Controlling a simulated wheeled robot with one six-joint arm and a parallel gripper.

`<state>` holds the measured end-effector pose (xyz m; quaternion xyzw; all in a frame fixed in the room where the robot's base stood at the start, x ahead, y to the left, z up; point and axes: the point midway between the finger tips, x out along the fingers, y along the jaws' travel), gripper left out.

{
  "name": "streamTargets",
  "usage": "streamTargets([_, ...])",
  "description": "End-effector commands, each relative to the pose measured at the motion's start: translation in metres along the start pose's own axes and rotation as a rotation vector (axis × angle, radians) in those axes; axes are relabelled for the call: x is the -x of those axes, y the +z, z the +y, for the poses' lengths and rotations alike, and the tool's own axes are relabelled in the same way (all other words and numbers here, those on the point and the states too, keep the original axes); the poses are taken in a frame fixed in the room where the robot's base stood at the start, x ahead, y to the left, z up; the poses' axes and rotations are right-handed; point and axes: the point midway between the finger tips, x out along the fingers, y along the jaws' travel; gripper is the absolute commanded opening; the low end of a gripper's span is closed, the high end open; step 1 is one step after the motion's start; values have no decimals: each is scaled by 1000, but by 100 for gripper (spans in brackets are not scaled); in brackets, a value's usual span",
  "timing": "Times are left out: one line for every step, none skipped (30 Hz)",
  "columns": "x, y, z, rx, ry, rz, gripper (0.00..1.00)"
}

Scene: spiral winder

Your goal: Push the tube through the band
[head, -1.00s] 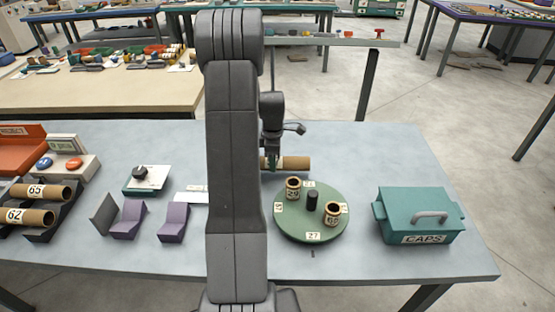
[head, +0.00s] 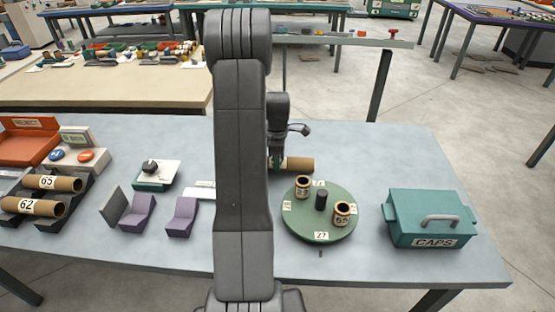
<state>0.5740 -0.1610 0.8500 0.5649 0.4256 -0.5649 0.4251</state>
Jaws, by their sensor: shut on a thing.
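A brown cardboard tube (head: 300,164) lies level behind the green turntable, its right part showing. My gripper (head: 277,162) is shut on its left part; my arm hides the fingers and the tube's left end. I cannot make out whether the tube touches the table. Two short brown tube pieces with pale number labels, a left one (head: 303,188) and a right one (head: 341,214), stand upright on the green turntable (head: 319,226). I cannot pick out a separate band around the held tube; it may be hidden behind my arm.
A teal CAPS box (head: 427,217) stands at right. Two tubes, 65 (head: 60,183) and 62 (head: 45,207), lie on a dark rack at left. The back right table area is clear.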

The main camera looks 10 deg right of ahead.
Motion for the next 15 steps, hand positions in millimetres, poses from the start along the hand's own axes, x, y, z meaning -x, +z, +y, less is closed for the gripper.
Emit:
streamTargets([0, 0, 0, 0, 0, 0, 46])
streamTargets([0, 0, 0, 0, 0, 0, 52])
streamTargets([0, 0, 0, 0, 0, 0, 60])
streamTargets([0, 0, 0, 0, 0, 0, 66])
streamTargets([0, 0, 0, 0, 0, 0, 70])
streamTargets([0, 0, 0, 0, 0, 0, 70])
streamTargets([0, 0, 0, 0, 0, 0, 70])
streamTargets([0, 0, 0, 0, 0, 0, 70])
streamTargets([0, 0, 0, 0, 0, 0, 70])
streamTargets([0, 0, 0, 0, 0, 0, 70])
streamTargets([0, 0, 0, 0, 0, 0, 70])
streamTargets([0, 0, 0, 0, 0, 0, 70])
streamTargets([0, 0, 0, 0, 0, 0, 70])
streamTargets([1, 0, 0, 0, 0, 0, 70])
streamTargets([3, 0, 0, 0, 1, 0, 70])
